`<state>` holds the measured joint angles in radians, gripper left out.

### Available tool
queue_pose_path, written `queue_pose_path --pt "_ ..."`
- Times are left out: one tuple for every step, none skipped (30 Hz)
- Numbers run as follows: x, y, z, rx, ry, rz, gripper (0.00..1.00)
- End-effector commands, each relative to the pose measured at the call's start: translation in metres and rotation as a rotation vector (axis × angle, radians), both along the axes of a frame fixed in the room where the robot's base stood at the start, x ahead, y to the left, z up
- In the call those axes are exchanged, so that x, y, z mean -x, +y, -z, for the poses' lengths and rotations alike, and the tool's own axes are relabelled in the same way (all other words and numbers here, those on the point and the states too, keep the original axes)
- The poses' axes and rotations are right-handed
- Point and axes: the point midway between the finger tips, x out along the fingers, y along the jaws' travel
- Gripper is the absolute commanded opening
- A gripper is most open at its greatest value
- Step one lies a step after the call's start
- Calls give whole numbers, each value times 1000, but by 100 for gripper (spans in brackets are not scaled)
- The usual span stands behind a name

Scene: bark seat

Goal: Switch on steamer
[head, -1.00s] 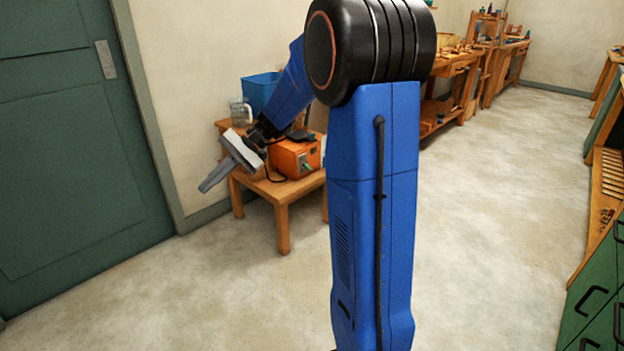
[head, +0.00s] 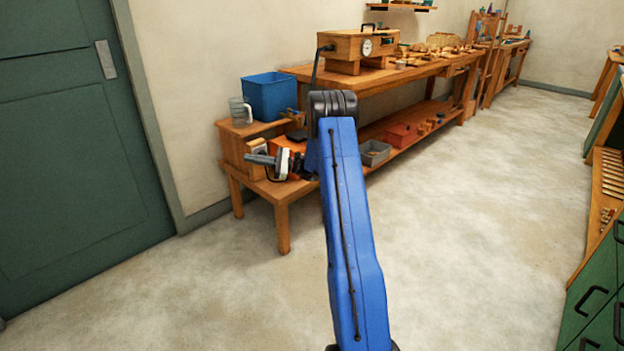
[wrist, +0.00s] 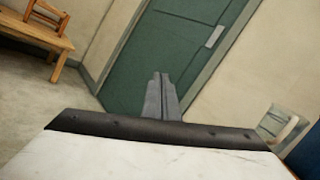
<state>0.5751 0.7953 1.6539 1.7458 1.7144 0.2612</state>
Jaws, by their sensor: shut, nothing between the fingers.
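The steamer looks to be the orange box (head: 284,144) on the low wooden table in the head view. My gripper and arm hide much of it, and its switch cannot be made out. A dark hose (head: 314,72) comes down from a wooden box with a dial (head: 350,44) on the workbench, and its lower end is hidden behind my arm. My gripper (head: 250,159) is in front of the orange box, pointing left, with grey fingers. In the wrist view the fingers (wrist: 161,92) are together and empty, with the green door beyond. I cannot tell whether the gripper touches the box.
The low table (head: 282,193) also carries a blue bin (head: 268,96) and a clear jug (head: 240,112). The long workbench (head: 385,79) stands behind it, with a grey tray (head: 375,152) on its lower shelf. A green door (head: 75,130) is at left. The floor in front is clear.

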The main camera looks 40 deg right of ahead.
Motion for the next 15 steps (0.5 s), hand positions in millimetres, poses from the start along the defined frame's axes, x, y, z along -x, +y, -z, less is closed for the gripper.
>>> queue_pose_path --pt "-7 -21 17 -40 -1 32 0" --pt "-9 -32 24 -64 -5 50 0" --pt "-13 -48 34 -94 -11 75 0" --pt "-16 -60 42 -118 -16 95 0" --pt "-17 -71 50 -142 -20 113 0" --pt "-20 -87 60 -171 -28 139 0" --pt "-20 -99 69 -193 -32 158 0" --pt "-21 -110 78 -215 -39 177 0" --pt "-22 -126 89 -244 -47 203 0" --pt "-22 -138 98 -265 -54 223 0" --pt "-21 -149 107 -286 -62 243 0" --pt "-20 -164 120 -313 -70 269 0" --pt "-19 -176 129 -333 -78 289 0" --pt "-17 -188 139 -354 -87 310 0" --pt "-14 -203 153 -380 -96 338 0"
